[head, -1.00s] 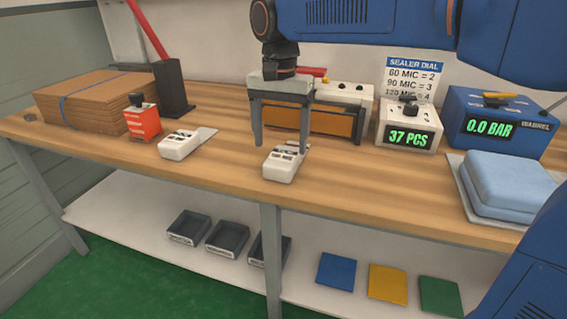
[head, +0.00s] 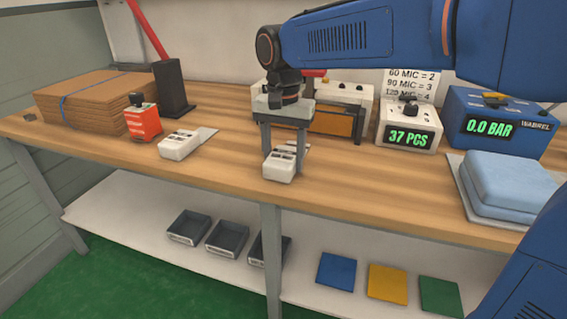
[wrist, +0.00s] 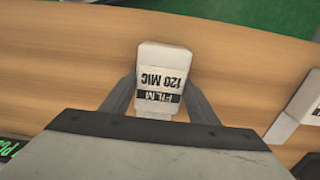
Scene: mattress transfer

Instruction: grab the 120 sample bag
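The 120 sample bag is a small white packet (head: 279,168) lying on the wooden bench (head: 350,180). In the wrist view its label reads "FILM 120 MIC" upside down on the packet (wrist: 162,60). My gripper (head: 285,157) points down over it with its fingers on either side of the packet, near bench height. The fingers look apart, and the wrist view shows the packet between them, in line with the gripper (wrist: 162,85). Whether the fingers touch it I cannot tell. Part of the packet is hidden by the fingers.
A second white packet (head: 180,145) lies to the left, beside an orange box (head: 143,121) and strapped cardboard (head: 95,100). The sealer (head: 330,122) stands behind my gripper. A counter reading "37 PCS" (head: 408,138) and light-blue pads (head: 508,185) are to the right.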

